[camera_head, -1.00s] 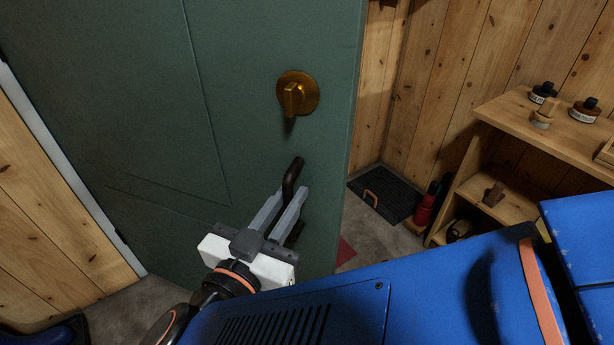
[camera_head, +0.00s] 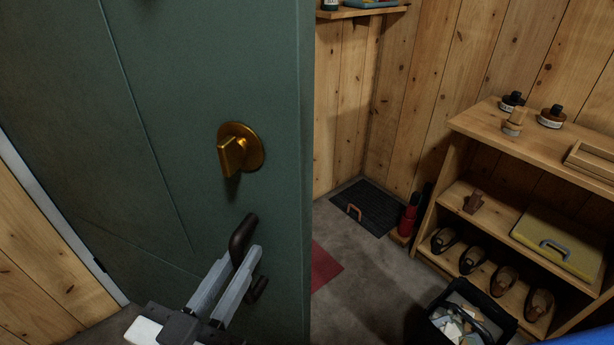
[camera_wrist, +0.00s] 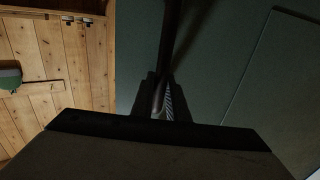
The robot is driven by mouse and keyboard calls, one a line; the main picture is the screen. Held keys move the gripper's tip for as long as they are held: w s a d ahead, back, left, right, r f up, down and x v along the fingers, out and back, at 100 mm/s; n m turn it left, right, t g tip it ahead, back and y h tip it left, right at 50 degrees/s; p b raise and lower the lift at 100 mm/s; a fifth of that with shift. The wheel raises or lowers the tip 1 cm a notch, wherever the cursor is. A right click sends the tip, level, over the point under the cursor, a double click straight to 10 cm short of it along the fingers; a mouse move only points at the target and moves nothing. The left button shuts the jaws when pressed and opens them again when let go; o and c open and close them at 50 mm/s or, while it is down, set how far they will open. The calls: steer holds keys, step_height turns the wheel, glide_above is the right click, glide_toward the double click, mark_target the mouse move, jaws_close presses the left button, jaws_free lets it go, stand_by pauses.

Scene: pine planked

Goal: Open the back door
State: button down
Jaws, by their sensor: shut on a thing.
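The green door (camera_head: 180,90) fills the left of the head view and stands ajar, its free edge at the right with the room showing past it. A brass thumb-turn (camera_head: 238,150) sits on the door above the handle. The dark door handle (camera_head: 243,238) is held by my gripper (camera_head: 238,268), whose grey fingers are shut on it. In the wrist view, the fingers (camera_wrist: 168,100) close around the dark bar of the handle (camera_wrist: 170,40), with the door (camera_wrist: 215,70) behind.
A wooden shelf unit (camera_head: 470,180) with bottles, shoes and a yellow case (camera_head: 558,240) stands at the right. A dark bin (camera_head: 465,310) is on the floor before it. A black mat (camera_head: 370,208) and red mat (camera_head: 325,268) lie past the door edge. Grey floor between is clear.

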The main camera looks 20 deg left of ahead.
steer(key=c, duration=1.7)
jaws_free()
steer(key=shift+c, duration=0.2)
glide_toward(246, 187)
steer(key=w, duration=0.5)
steer(key=shift+a, duration=0.15)
